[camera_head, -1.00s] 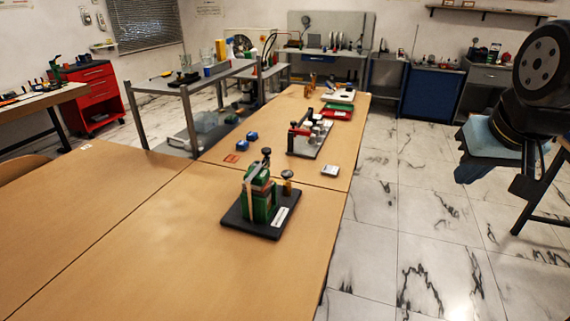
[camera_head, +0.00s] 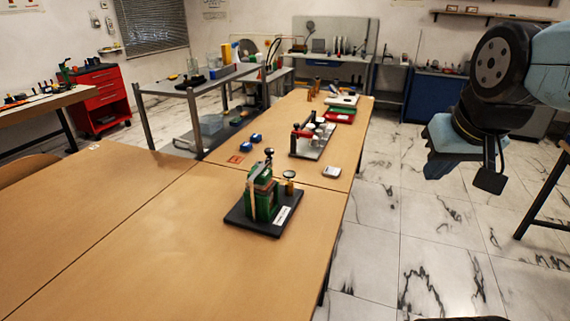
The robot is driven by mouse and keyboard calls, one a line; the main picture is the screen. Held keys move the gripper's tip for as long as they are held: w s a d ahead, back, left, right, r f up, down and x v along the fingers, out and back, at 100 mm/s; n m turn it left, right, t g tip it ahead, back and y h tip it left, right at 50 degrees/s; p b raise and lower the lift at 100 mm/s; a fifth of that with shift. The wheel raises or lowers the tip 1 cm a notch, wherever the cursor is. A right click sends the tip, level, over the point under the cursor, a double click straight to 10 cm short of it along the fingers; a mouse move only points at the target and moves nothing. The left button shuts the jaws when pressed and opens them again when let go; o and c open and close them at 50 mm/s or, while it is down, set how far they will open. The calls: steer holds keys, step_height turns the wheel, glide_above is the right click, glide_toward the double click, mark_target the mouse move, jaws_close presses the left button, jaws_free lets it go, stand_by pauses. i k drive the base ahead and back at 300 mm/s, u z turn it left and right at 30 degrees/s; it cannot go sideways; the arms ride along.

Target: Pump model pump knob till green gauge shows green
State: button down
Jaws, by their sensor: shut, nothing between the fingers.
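The pump model (camera_head: 263,197) stands upright on a black base plate (camera_head: 246,222) on the near wooden table. It has a green body, and a dark round knob (camera_head: 269,152) sits at its top. A small round gauge (camera_head: 289,175) on a short brass-coloured post stands at its right; its reading is too small to tell. A white label lies on the plate's front right. My gripper (camera_head: 437,170), at the end of my blue-grey and black arm, hangs at right over the floor. It is shut and empty, well apart from the pump model.
Behind the pump model, a rack with a red part and white pieces (camera_head: 316,140) stands on the table. Blue blocks (camera_head: 247,140) lie left of it and a small grey square item (camera_head: 331,172) right of it. The near left table is mostly clear.

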mark_target(290, 173)
steer(key=z, duration=0.1)
steer(key=i, duration=1)
steer(key=u, duration=0.1)
